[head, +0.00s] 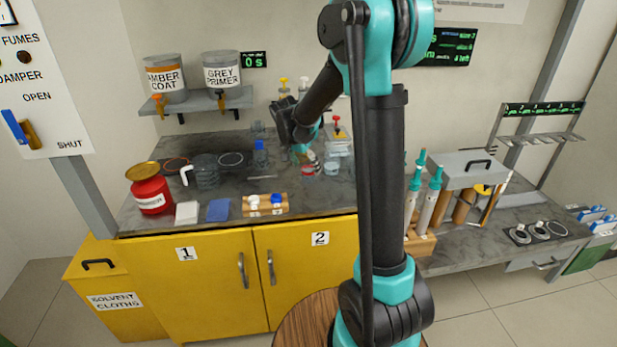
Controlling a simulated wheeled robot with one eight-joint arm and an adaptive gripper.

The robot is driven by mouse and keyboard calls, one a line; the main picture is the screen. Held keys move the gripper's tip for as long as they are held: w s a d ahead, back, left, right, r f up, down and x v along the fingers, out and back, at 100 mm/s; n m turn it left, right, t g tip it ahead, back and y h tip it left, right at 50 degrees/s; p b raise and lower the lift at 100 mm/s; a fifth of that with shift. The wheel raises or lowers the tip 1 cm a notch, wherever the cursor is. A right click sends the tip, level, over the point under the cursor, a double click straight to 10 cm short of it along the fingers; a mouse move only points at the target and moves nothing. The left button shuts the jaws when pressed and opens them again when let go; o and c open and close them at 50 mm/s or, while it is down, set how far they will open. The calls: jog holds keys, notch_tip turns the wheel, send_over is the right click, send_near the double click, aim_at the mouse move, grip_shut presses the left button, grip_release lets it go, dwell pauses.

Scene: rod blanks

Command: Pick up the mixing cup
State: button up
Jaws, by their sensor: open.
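My gripper (308,157) is small in view and points down over the back counter; it is open. Just under it stands a small cup with a red band (308,171). A small clear cup (332,168) stands beside that, to the right. A larger clear jug with a white handle (207,172) stands further left. I cannot tell for sure which of these is the mixing cup. No cup is visibly held, and the gap between the fingertips and the cups is too small to judge.
The grey counter (330,200) is mostly bare at its front right. A red can (151,193), a blue-capped bottle (260,158) and a wooden block with small bottles (265,204) stand left.

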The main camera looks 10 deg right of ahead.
jog(key=x, duration=0.4)
jog(key=shift+c, duration=0.3)
jog(key=c, duration=0.9)
